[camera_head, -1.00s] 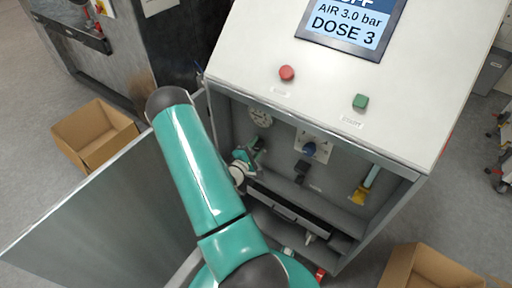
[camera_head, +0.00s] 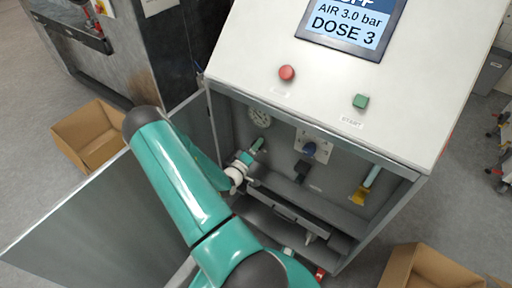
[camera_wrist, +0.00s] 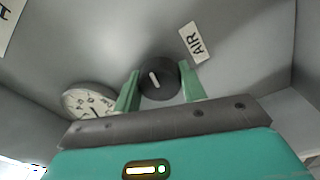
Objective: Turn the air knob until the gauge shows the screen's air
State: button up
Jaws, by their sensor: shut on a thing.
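The air knob (camera_wrist: 158,80) is a round black knob with a white pointer mark, beside a white AIR label (camera_wrist: 195,41) in the wrist view. My gripper (camera_wrist: 160,88) has its two green fingers on either side of the knob and is shut on it. The round white gauge (camera_wrist: 90,103) is left of the gripper, partly hidden by it; its reading is too small to tell. The gauge also shows in the head view (camera_head: 260,117), above my gripper (camera_head: 257,146). The screen (camera_head: 350,27) reads AIR 3.0 bar and DOSE 3.
The open door (camera_head: 95,215) stands left of the cabinet. Red (camera_head: 287,73) and green (camera_head: 360,101) buttons sit on the sloped top. Cardboard boxes stand on the floor.

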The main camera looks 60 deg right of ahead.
jog(key=m, duration=0.4)
jog(key=shift+w+r+m, duration=0.1)
jog(key=shift+m, duration=0.3)
jog(key=m+g, duration=0.1)
jog(key=m, duration=0.8)
jog(key=shift+m+g, duration=0.3)
jog(key=shift+m, duration=2.1)
jog(key=o, duration=1)
